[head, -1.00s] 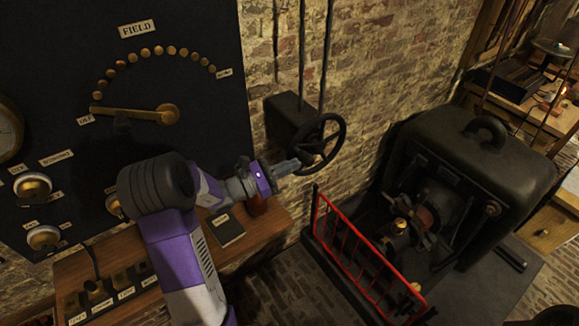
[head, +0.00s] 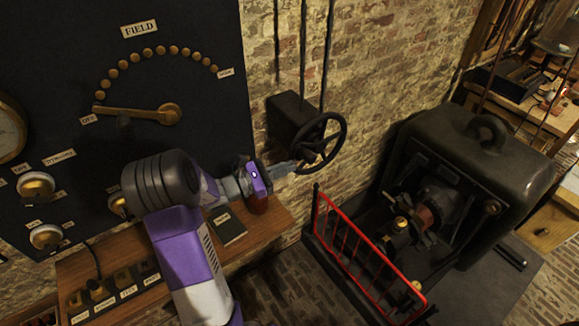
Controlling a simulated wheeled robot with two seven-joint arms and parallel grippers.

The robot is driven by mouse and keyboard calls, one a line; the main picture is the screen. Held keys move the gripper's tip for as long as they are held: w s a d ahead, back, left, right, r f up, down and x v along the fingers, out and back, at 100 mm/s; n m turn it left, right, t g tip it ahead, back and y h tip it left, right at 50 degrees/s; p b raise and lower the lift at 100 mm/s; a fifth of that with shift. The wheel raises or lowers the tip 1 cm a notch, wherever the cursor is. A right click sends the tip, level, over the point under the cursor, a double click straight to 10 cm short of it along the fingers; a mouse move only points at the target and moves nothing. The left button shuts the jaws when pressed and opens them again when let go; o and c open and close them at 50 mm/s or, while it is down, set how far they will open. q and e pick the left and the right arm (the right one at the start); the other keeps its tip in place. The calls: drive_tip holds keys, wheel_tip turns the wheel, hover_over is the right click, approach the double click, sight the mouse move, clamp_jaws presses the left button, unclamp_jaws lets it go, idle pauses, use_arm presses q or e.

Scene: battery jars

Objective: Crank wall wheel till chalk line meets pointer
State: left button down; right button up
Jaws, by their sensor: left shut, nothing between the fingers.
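The dark wall wheel (head: 338,120) is a spoked handwheel on a black box (head: 289,117) fixed to the brick wall, with two rods rising above it. My left gripper (head: 294,167) is shut at the wheel's lower left, its tip close to or against the rim or crank handle; I cannot tell if they touch. Nothing shows between its fingers. The chalk line and the pointer cannot be made out at this size. My right gripper is not in view.
A black FIELD panel (head: 190,20) with a brass lever stands at left. Below it a wooden shelf (head: 265,225) holds a small book and a red jar. A red railing (head: 365,258) guards a dark machine (head: 510,160) at right. Bare brick floor shows at lower middle.

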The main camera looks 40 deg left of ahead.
use_arm(q)
drive_tip(key=v, duration=1)
drive_tip(key=shift+s+a, duration=0.25)
drive_tip(key=shift+s, duration=0.1)
